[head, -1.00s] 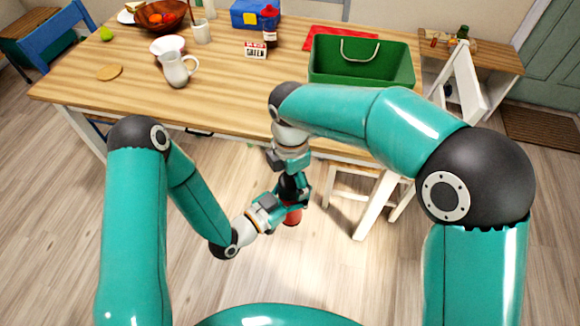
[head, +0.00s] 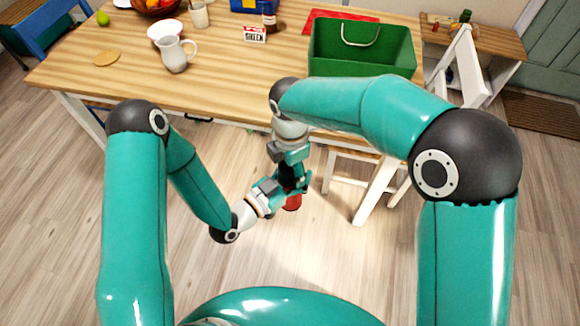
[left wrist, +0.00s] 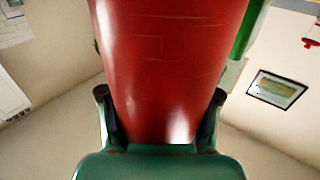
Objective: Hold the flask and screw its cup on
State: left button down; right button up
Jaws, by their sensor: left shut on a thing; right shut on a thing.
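The red flask (head: 292,202) is in front of the table, below its top; only its lower part shows in the head view. My left gripper (head: 296,188) is shut on it from the left. In the left wrist view the flask (left wrist: 168,55) fills the middle between the two dark fingers of my left gripper (left wrist: 160,97). My right gripper (head: 291,170) points down from above at the flask's top end and is shut. The cup cannot be made out; the right gripper hides that end.
The wooden table (head: 110,80) stands beyond both grippers. On it are a white jug (head: 175,55), a green crate (head: 360,62) and a small box (head: 255,34). A white stool (head: 350,160) stands close right of the grippers. The floor in front is clear.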

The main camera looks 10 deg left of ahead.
jog(key=m, duration=0.6)
jog(key=shift+m, duration=0.3)
jog(key=o, duration=1.3)
jog(key=shift+r, duration=0.1)
jog(key=shift+r, duration=2.2)
jog(key=shift+c, duration=0.5)
